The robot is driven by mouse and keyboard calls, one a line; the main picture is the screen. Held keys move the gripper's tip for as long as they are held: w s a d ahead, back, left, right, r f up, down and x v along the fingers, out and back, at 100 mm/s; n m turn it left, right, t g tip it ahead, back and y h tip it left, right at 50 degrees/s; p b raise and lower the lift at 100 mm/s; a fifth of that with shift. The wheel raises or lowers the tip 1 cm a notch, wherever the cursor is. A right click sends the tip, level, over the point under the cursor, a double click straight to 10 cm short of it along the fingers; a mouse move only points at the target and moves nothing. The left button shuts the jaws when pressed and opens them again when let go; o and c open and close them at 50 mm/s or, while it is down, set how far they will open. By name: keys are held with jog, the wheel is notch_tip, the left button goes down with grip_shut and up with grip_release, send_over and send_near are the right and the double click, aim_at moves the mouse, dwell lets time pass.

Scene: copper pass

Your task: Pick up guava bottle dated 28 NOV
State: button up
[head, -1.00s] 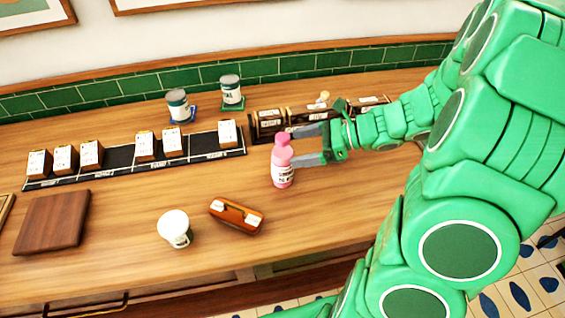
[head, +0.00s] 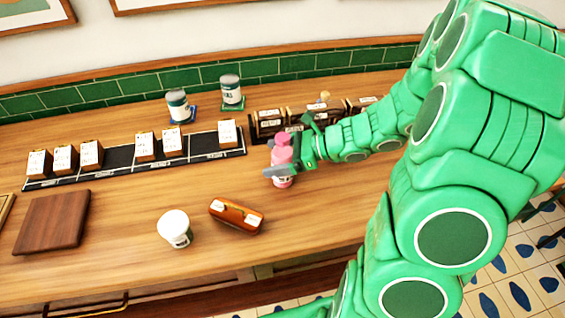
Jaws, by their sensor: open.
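A pink bottle (head: 282,150) with a pink cap stands upright on the wooden counter, right of centre. Its label is partly hidden by my gripper, and I cannot read the date. My gripper (head: 274,160) is open, with its fingers around the bottle's upper body, one finger showing in front of it. I cannot tell whether the fingers touch the bottle.
A dark rack (head: 120,157) with several labelled boxes lies to the left. Dark boxes (head: 268,123) stand behind my gripper. Two tins (head: 178,106) (head: 231,91) stand at the back. A white tub (head: 174,228), brown holder (head: 236,216) and wooden board (head: 52,221) lie nearer the front.

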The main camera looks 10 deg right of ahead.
jog(key=c, duration=1.4)
jog(key=shift+o, duration=0.2)
jog(key=shift+r, duration=0.2)
